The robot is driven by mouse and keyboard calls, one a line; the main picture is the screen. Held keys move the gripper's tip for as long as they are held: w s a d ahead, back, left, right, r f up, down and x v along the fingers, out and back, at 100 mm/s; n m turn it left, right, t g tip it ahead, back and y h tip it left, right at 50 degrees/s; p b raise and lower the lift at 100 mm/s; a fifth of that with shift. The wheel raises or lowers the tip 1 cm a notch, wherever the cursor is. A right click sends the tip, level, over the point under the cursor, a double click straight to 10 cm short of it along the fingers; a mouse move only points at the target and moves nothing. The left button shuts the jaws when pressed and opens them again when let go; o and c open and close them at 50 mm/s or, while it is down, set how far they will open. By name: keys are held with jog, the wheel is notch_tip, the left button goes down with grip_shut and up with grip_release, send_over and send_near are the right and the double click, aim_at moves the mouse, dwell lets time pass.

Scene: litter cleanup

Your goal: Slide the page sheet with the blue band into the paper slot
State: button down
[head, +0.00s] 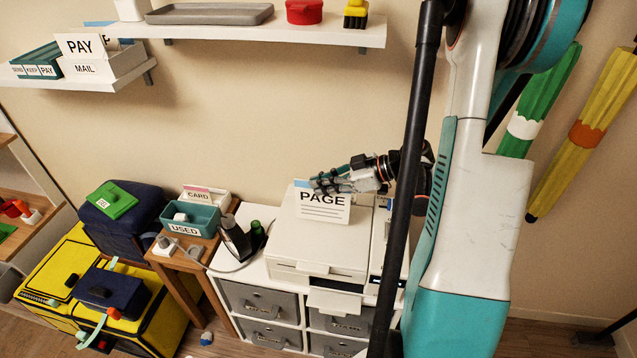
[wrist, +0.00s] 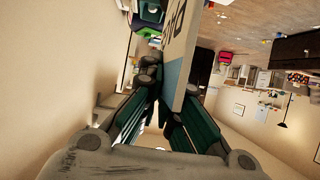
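The page sheet (head: 323,207) is white with "PAGE" in black, grey lines and a blue band along its top edge. My gripper (head: 328,184) is shut on its upper edge and holds it nearly upright over the printer (head: 308,256). In the wrist view the sheet (wrist: 181,45) stands between the two fingers (wrist: 163,105), its blue part nearest them. I cannot tell whether its lower edge touches the printer's top. The printer is white, with a tray (head: 335,301) jutting out at its front. I cannot make out the paper slot clearly; the sheet may hide it.
The printer stands on a white cabinet with grey drawers (head: 262,302). A dark bottle-like device (head: 236,238) and a green-capped item (head: 258,236) stand left of it. A side table holds a "USED" bin (head: 189,220) and a "CARD" box (head: 204,197). A shelf (head: 250,32) hangs above.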

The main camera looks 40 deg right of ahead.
jog(key=w+d+f+b, duration=0.2)
jog(key=w+d, duration=0.7)
jog(key=d, duration=0.1)
jog(key=shift+w+d+b, duration=0.15)
jog(key=shift+d+b, duration=0.1)
jog(key=shift+b, duration=0.1)
dwell(0.7)
